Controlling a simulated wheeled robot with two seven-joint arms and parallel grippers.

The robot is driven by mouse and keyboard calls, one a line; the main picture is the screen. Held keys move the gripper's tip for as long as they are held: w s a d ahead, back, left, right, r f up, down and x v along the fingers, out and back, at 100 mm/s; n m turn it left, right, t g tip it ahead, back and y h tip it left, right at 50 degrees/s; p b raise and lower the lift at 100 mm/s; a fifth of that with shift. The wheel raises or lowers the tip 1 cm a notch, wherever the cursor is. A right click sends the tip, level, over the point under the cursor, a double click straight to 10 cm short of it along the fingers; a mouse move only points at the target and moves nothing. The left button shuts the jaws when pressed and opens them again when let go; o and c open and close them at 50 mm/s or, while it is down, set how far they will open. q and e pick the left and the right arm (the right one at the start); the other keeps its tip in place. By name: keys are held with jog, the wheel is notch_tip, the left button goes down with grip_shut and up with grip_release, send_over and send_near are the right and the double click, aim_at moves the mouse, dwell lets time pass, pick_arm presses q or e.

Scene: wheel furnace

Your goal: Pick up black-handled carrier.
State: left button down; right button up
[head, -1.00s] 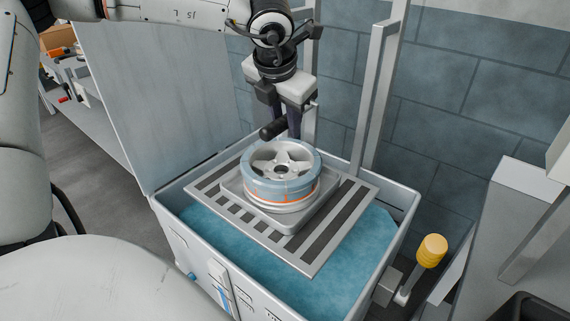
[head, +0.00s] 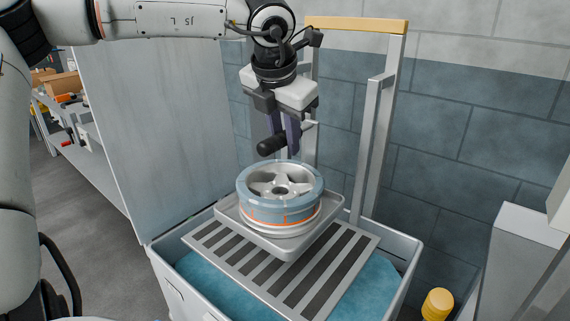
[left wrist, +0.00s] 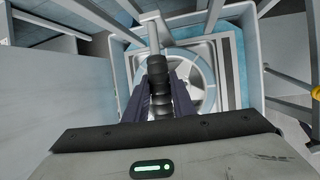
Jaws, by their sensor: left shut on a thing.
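The carrier is a light grey tray (head: 262,243) with a black handle (head: 271,145) above it. A blue-grey wheel with silver spokes and an orange line (head: 280,206) rests on the tray. My left gripper (head: 286,142) is shut on the black handle, above the wheel's far side. The tray appears raised a little over the slotted grate (head: 330,275). In the left wrist view, the black handle (left wrist: 159,88) lies between the fingers, and the wheel (left wrist: 203,78) is partly hidden behind them. My right gripper is not in view.
The grate spans an open tank with teal liquid (head: 362,278). A large grey panel (head: 155,120) stands at the left, a metal frame (head: 375,140) and tiled wall behind. A yellow knob (head: 437,304) is at lower right. A cluttered bench (head: 85,125) stands far left.

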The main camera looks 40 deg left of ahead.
pick_arm(q)
notch_tip(320, 180, up, 21)
jog(key=p, duration=0.2)
jog(key=shift+f, duration=0.2)
jog(key=shift+s, duration=0.1)
dwell(1.3)
